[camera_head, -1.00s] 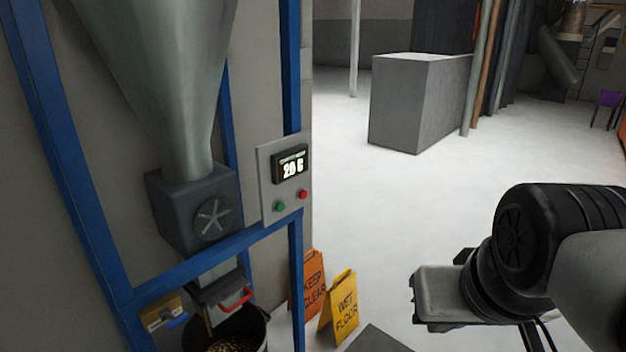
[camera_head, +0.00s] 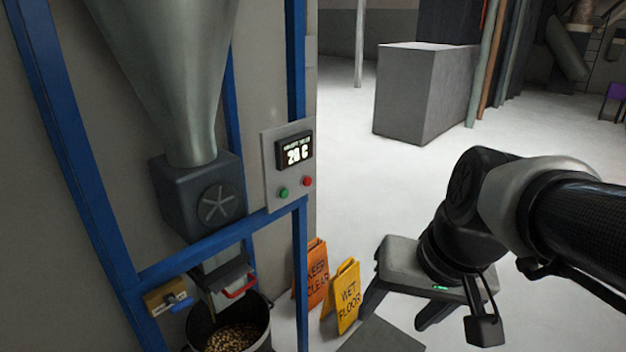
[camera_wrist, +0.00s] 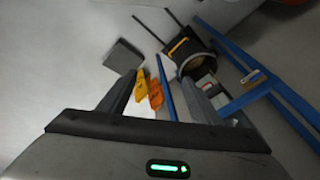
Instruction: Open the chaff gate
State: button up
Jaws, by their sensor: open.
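A grey chute with a red handle (camera_head: 240,287) hangs under the hopper's box, above a dark bucket (camera_head: 258,323) of grain. A small brass-coloured box (camera_head: 166,297) with a blue lever (camera_head: 181,305) is on the blue frame to its left. I cannot read its label, or tell which of these is the chaff gate. My gripper (camera_head: 396,312) is open and empty, right of the frame and apart from both handles. In the wrist view, the open fingers (camera_wrist: 157,97) point toward the floor signs, with the bucket (camera_wrist: 190,62) and brass-coloured box (camera_wrist: 252,78) beyond to the right.
An orange sign (camera_head: 312,278) and a yellow sign (camera_head: 345,297) stand on the floor between my gripper and the frame. A control panel (camera_head: 287,168) with green and red buttons is on the frame's post. A grey block (camera_head: 425,95) stands behind; the floor before it is clear.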

jog(key=o, duration=0.9)
jog(key=w+a+f+m+g+y+b, duration=0.1)
jog(key=a+f+y, duration=0.1)
jog(key=a+f, duration=0.1)
jog(key=w+a+f+g+y, duration=0.1)
jog(key=w+a+f, duration=0.1)
jog(key=a+f, duration=0.2)
jog(key=w+a+f+m+g+y+b, duration=0.1)
jog(key=w+a+f+g+y, duration=0.1)
jog(key=a, duration=0.3)
jog(key=shift+w+a+f+m+y+b, duration=0.1)
jog(key=shift+a+f+m+y+b, duration=0.05)
jog(key=shift+f, duration=0.25)
jog(key=shift+w+a+f+m+y+b, duration=0.1)
jog(key=shift+f+m+y+b, duration=0.05)
jog(key=shift+f, duration=0.25)
jog(key=shift+c, duration=0.2)
jog(key=m+t+y+b, duration=0.65)
jog(key=m+t, duration=0.55)
jog(key=m, duration=1)
send_near(245, 289)
jog(key=b+x, duration=0.1)
jog(key=x, duration=0.9)
jog(key=shift+w+a+f, duration=0.1)
jog(key=shift+w+a, duration=0.1)
jog(key=shift+a, duration=0.05)
